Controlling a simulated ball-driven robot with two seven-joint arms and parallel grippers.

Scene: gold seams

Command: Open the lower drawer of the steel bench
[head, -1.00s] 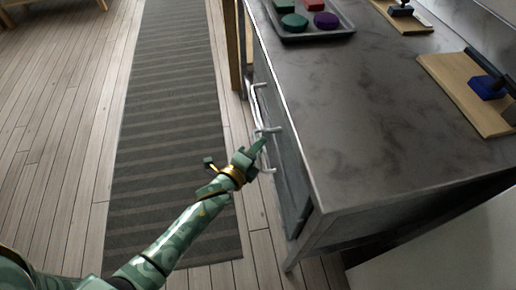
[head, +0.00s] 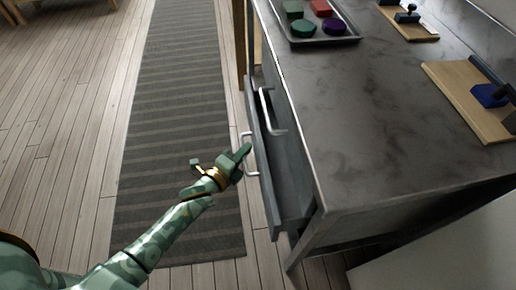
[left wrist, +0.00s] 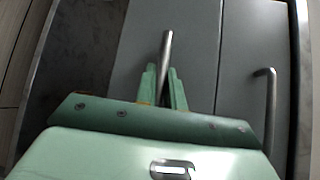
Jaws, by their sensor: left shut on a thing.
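The steel bench (head: 375,140) fills the right of the head view. Its lower drawer (head: 264,165) stands part-way out, with its front clear of the bench body and a strip of the inside showing. My left gripper (head: 244,152) is shut on the lower drawer's handle (head: 250,174). In the left wrist view the handle bar (left wrist: 167,48) runs between the two green fingers (left wrist: 164,90). The upper drawer's handle (head: 270,112) is free, and the upper drawer looks shut. My right gripper is not in view.
On the bench top are a tray (head: 322,40) with coloured pieces and wooden boards (head: 455,95) with dark blue-handled things on them. A striped grey runner (head: 180,130) lies on the plank floor left of the bench, and it is clear.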

